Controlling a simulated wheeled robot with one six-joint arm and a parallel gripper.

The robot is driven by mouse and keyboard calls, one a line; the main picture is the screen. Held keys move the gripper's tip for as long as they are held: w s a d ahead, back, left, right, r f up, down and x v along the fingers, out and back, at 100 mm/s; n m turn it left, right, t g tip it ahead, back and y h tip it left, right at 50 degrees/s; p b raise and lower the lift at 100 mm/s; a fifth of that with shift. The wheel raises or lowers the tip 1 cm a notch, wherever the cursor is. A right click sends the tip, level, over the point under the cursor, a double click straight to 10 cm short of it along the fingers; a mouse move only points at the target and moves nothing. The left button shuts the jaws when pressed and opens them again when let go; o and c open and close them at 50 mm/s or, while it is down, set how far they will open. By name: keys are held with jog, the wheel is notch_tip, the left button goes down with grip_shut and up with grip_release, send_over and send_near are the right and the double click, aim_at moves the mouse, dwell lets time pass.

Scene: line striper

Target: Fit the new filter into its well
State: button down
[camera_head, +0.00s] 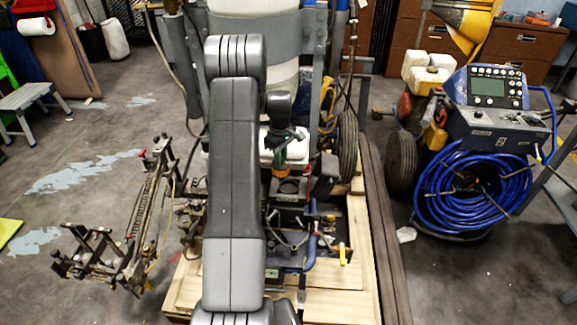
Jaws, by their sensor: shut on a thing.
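My gripper (284,138) is just right of my grey arm, above the middle of the line striper, pointing down. Below and slightly right of the filter is a dark round opening (288,187) in a black block, which looks like the well. The filter's lower end appears above and apart from it. The fingertips are small and dark, so their exact hold on the filter is hard to see.
The striper stands on a wooden pallet (358,240). Its white tank and grey frame (306,45) rise behind my gripper, with a wheel (348,142) to the right. Hoses and a blue tube surround the opening. My arm hides the machine's left middle. A blue hose coil (470,190) stands right.

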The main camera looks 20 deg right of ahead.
jog(key=d, duration=0.3)
jog(key=shift+s+f+n, duration=0.1)
jog(key=shift+f+n, duration=0.2)
jog(key=shift+f, duration=0.05)
jog(key=shift+a+f+b, duration=0.1)
jog(key=shift+f+b, duration=1.65)
jog(key=shift+f, duration=1)
jog(key=shift+s, duration=0.1)
jog(key=shift+f+b, duration=1)
jog(key=shift+f, duration=0.5)
jog(key=c, duration=0.9)
grip_release()
jog(key=shift+c, duration=0.2)
jog(key=shift+r, duration=0.1)
jog(key=shift+r+p, duration=1.95)
jog(key=shift+r, duration=1.45)
